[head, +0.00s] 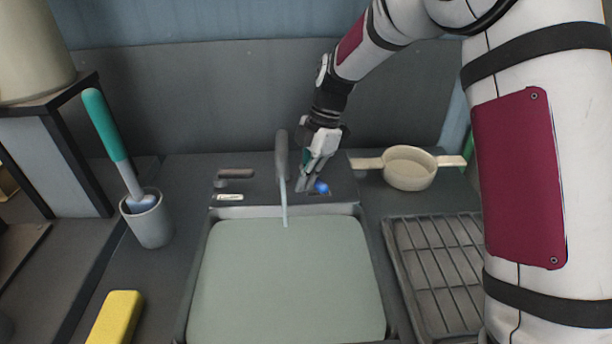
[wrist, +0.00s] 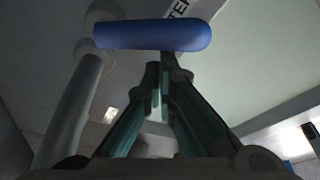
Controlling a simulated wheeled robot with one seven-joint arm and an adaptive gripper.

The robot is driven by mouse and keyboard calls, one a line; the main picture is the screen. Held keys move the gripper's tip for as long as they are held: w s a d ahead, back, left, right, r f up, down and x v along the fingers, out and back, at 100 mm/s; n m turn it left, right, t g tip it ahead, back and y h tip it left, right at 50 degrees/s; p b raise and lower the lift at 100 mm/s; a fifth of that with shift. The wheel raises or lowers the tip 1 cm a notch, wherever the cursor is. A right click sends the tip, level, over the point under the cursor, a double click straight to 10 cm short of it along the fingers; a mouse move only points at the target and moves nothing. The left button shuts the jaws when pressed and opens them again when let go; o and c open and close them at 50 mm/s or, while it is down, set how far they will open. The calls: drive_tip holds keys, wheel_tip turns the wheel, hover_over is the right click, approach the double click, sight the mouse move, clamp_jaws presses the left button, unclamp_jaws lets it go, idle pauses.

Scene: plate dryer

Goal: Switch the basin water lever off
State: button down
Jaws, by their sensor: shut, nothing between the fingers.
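The blue water lever (head: 321,188) sits on the ledge behind the basin, right of the faucet. In the wrist view the blue lever (wrist: 150,36) lies across the top, just beyond my fingertips. My gripper (head: 303,184) is shut and empty, pointing down just left of the lever in the head view. Its closed fingers also show in the wrist view (wrist: 160,100). I cannot tell whether they touch the lever. The grey faucet (head: 282,158) pours a thin stream of water (head: 284,206) into the basin (head: 376,290), which holds pale green water.
A dark lever (head: 236,173) is left of the faucet, above a white label (head: 230,197). A beige strainer (head: 409,168) and a wire rack (head: 432,262) stand right. A brush (head: 108,130) in a grey cup (head: 150,224) and a yellow sponge (head: 116,318) are left.

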sight(317, 182)
drive_tip(key=shift+d+n, duration=0.3)
drive_tip(key=shift+n, duration=0.4)
drive_tip(key=shift+d+n+g, duration=0.25)
drive_tip(key=shift+n+g, duration=0.05)
drive_tip(key=shift+n, duration=0.1)
drive_tip(key=d+n, duration=0.1)
drive_tip(key=n, duration=0.1)
drive_tip(key=d+n+h, duration=0.1)
drive_tip(key=n, duration=0.1)
drive_tip(key=shift+w+g, duration=0.35)
drive_tip(key=shift+g, duration=0.05)
drive_tip(key=shift+w+d+h, duration=0.3)
drive_tip(key=shift+w+d, duration=0.1)
drive_tip(key=shift+d, duration=0.1)
drive_tip(key=shift+w+d, duration=0.5)
drive_tip(key=shift+w, duration=0.2)
drive_tip(key=shift+r, duration=0.1)
drive_tip(key=v, duration=1.2)
drive_tip(key=shift+d, duration=0.15)
